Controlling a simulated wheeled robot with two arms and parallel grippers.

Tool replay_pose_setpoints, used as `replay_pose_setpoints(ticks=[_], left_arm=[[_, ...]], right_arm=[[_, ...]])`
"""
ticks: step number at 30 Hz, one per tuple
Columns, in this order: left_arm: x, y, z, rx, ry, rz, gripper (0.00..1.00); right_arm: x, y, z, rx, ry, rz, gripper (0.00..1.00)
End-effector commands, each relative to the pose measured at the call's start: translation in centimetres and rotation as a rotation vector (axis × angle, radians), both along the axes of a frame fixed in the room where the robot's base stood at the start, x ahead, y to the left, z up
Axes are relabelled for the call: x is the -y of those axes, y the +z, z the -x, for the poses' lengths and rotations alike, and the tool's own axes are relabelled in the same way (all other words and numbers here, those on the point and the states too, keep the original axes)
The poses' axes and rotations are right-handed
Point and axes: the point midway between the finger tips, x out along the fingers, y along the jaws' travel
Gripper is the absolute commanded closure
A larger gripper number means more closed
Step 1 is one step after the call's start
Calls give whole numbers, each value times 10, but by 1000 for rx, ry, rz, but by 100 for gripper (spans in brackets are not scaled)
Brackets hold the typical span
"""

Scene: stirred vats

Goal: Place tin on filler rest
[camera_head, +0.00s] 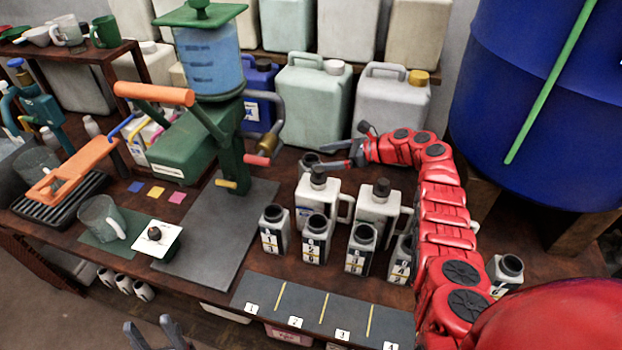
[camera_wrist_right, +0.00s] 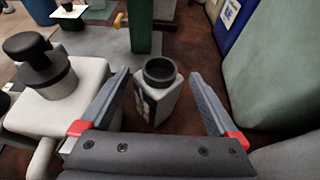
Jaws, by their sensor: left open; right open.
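A white tin with a dark round neck (camera_head: 309,164) stands behind the white jugs, partly hidden; it also shows in the right wrist view (camera_wrist_right: 158,95), upright. My right gripper (camera_head: 330,154) is open, with its fingers on either side of this tin; contact cannot be told. The green filler (camera_head: 190,150) with a blue hopper stands at the left. A bare dark grey plate (camera_head: 215,235) lies in front of it; I cannot tell which part is the rest. My left gripper (camera_head: 155,335) is open and empty at the bottom edge.
Two white jugs (camera_head: 315,195) and several numbered tins (camera_head: 274,232) stand close in front of my right gripper. A strip with numbered slots (camera_head: 310,310) lies empty at the front. Large canisters (camera_head: 312,100) line the back; a blue vat (camera_head: 540,100) stands right.

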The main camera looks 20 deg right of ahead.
Motion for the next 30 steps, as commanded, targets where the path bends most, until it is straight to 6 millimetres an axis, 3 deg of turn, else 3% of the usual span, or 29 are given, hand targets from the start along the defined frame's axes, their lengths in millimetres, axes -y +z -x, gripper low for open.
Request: replay_pose_setpoints(ticks=[3, 11, 16, 24, 30], left_arm=[[0, -4, 0, 0, 0, 0, 50], [0, -12, 0, 0, 0, 0, 50], [0, -32, 0, 0, 0, 0, 50], [0, -32, 0, 0, 0, 0, 50], [0, -31, 0, 0, 0, 0, 50]], right_arm=[[-17, -9, -8, -4, 6, -2, 4], [-34, -18, -22, -1, 4, 0, 4], [-54, -31, -35, -2, 4, 0, 4], [-58, -29, -39, -1, 1, 1, 4], [-58, -29, -38, -1, 1, 1, 38]])
